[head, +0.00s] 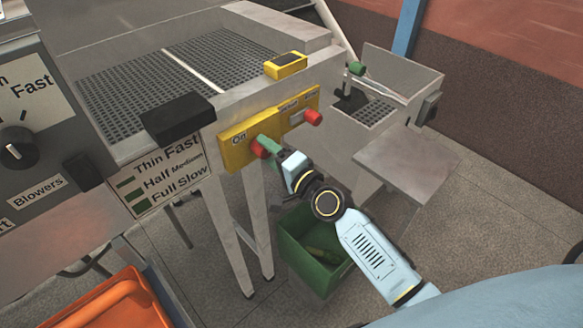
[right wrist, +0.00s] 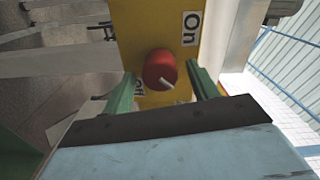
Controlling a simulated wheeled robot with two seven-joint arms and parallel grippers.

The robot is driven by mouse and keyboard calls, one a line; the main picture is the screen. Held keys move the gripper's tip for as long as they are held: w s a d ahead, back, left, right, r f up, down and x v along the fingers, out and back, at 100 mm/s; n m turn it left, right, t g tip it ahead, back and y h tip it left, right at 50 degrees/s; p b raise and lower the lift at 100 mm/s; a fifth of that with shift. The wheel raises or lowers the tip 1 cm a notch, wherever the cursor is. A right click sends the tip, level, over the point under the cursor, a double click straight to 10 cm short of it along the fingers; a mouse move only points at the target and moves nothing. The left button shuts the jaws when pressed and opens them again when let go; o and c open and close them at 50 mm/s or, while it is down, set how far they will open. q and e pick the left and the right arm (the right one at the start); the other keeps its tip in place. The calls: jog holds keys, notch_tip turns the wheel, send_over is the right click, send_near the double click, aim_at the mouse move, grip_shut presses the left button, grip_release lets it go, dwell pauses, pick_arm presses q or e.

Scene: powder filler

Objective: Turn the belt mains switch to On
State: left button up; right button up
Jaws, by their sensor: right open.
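The belt mains switch is a red round knob (head: 258,151) on a yellow panel (head: 232,153) at the front of the conveyor frame. In the right wrist view the knob (right wrist: 159,68) shows a white pointer mark on its lower edge, away from the On label (right wrist: 190,28). The Off label (right wrist: 138,88) is partly hidden at the lower left. My right gripper (head: 268,146) is at the knob. Its green fingers (right wrist: 161,72) are open, one on each side of the knob; I cannot tell whether they touch it. My left gripper is not in view.
A second red knob (head: 313,117) sits farther right on the yellow panel. A black box (head: 178,118) juts out at the left, above the speed label (head: 160,175). A green bin (head: 296,256) stands below my right arm. An orange crate (head: 115,305) is at the lower left.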

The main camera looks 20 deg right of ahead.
jog(key=v, duration=1.1)
jog(key=shift+s+b, duration=0.3)
jog(key=shift+b, duration=0.1)
jog(key=shift+d+r, duration=0.1)
jog(key=s+d+f+n+g+h, duration=0.1)
jog(key=s+f+n+g, duration=0.2)
jog(key=f, duration=0.8)
jog(key=s+d+f+n+g+h, duration=0.2)
jog(key=s+f, duration=0.3)
jog(key=f, duration=0.7)
jog(key=s+d+f+n+g+h, duration=0.1)
jog(key=s+f+n+g, duration=0.15)
jog(key=f, duration=0.85)
jog(key=s+f+n+g, duration=0.2)
jog(key=s+f, duration=0.3)
jog(key=s, duration=0.4)
jog(key=s+f+n+g+h, duration=0.1)
jog(key=s+f+n+g, duration=0.1)
jog(key=s+f, duration=0.3)
jog(key=s+f+n+g+h, duration=0.1)
jog(key=s+f+n+g, duration=0.2)
jog(key=s, duration=1)
notch_tip(320, 180, down, 2)
jog(key=shift+s+d+f+g, duration=0.1)
jog(key=shift+s+d+g, duration=0.3)
jog(key=shift+g, duration=0.35)
